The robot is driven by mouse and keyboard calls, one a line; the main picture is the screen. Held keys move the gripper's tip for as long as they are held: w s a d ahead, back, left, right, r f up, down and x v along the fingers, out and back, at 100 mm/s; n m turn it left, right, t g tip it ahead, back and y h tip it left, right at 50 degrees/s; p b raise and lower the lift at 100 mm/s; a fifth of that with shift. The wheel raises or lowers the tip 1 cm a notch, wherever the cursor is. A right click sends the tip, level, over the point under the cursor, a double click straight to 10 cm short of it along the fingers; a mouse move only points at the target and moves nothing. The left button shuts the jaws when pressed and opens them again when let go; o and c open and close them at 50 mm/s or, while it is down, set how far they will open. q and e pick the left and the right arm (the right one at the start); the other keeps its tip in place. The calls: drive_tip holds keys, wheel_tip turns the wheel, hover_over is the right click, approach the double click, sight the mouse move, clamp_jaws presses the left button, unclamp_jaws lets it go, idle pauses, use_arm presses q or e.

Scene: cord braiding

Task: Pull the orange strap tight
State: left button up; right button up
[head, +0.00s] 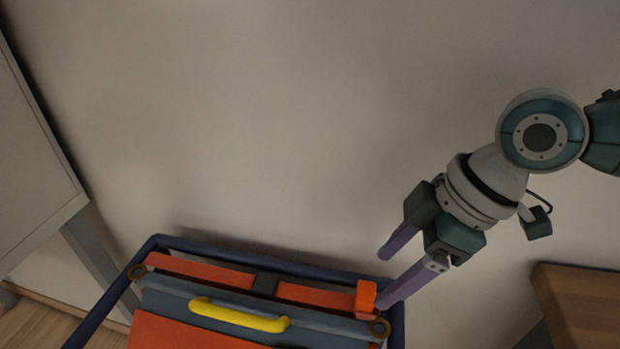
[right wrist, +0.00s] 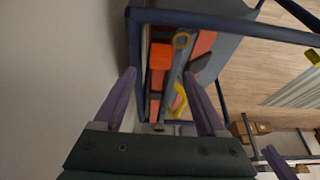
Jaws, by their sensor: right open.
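The orange strap (head: 200,271) runs along the top of a grey-blue case and passes a dark buckle (head: 265,284). Its right end is a raised orange tab (head: 365,298), which also shows in the right wrist view (right wrist: 160,55). My right gripper (head: 382,280) is open, its purple fingers pointing at the tab. In the head view the nearer fingertip is close beside the tab; contact cannot be told. In the right wrist view the tab appears ahead, between the fingertips (right wrist: 160,73). Purple finger-like pieces at that view's lower right may be my left gripper; the head view does not show it.
A dark blue tube frame (head: 270,260) surrounds the case. A grey cabinet (head: 35,150) stands left and a wooden piece (head: 580,305) right. The wall behind is bare.

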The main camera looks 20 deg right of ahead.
drive_tip(key=v, duration=0.5)
drive_tip(key=shift+p, duration=0.4)
drive_tip(key=s+a+r+m+t+p, duration=0.1)
drive_tip(key=s+a+r+m+p, duration=0.1)
drive_tip(key=s+a+r+p, duration=0.7)
drive_tip(key=s+d+r+m+h+p, duration=0.3)
drive_tip(key=s+d+r+m+p, duration=0.25)
drive_tip(key=r+m+p, duration=0.2)
wheel_tip(320, 180, up, 36)
drive_tip(key=p, duration=3.5)
drive_tip(key=shift+w+d+r, duration=0.2)
drive_tip(key=shift+w+r, duration=0.05)
drive_tip(key=shift+w, duration=0.05)
